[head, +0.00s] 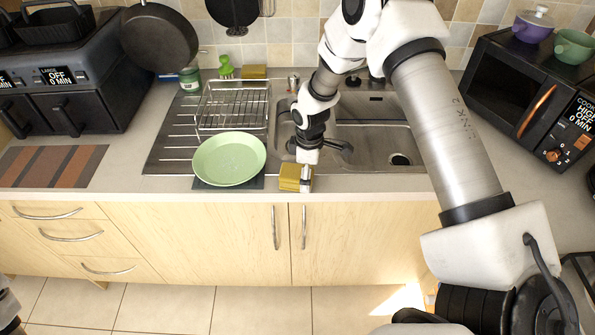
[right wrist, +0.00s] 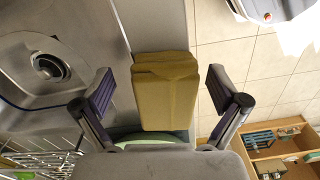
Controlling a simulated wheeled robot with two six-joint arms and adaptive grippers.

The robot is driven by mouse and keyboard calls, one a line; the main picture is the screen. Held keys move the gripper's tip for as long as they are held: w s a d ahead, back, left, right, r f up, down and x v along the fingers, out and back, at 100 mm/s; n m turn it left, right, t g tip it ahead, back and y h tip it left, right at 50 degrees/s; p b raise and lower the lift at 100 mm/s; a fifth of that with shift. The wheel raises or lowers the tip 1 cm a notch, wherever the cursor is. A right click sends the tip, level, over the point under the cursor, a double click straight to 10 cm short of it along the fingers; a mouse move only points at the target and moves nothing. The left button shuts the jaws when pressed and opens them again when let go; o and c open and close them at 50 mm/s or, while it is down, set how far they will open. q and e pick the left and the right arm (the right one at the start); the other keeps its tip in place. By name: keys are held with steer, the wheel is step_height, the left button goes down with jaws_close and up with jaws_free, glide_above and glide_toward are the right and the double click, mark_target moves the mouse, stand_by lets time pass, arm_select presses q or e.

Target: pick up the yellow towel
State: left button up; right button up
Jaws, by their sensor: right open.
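The yellow towel (head: 289,177) lies folded at the front edge of the counter, just in front of the sink. In the right wrist view the towel (right wrist: 167,92) shows as a folded block between my fingers. My right gripper (head: 306,178) is at the towel, reaching down from above and partly covering its right side. In the right wrist view the gripper (right wrist: 160,90) is open, with one finger on each side of the towel and a visible gap on both sides. My left gripper is not in view.
A green plate (head: 230,158) sits left of the towel on a dark mat. A wire dish rack (head: 232,105) stands behind the plate. The sink (head: 375,135) is behind the towel.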

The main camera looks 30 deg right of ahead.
steer(key=shift+a, duration=0.2)
steer(key=shift+s+a+r, duration=0.1)
steer(key=shift+s+a, duration=0.05)
steer(key=c, duration=1.3)
steer(key=shift+c, duration=0.2)
steer(key=shift+r+b, duration=0.35)
steer(key=shift+b, duration=0.1)
steer(key=shift+s+a+r+b, duration=0.2)
steer(key=shift+r+b, duration=0.25)
steer(key=shift+r, duration=0.2)
steer(key=shift+s+a+r+b, duration=0.15)
steer(key=shift+r+b, duration=0.25)
steer(key=shift+r, duration=0.2)
steer(key=s+a+r+b, duration=0.1)
steer(key=s+a+b, duration=0.2)
steer(key=s+a, duration=0.6)
steer(key=shift+s+a+r+b, duration=0.2)
steer(key=shift+s+r+b, duration=0.2)
steer(key=shift+s, duration=0.8)
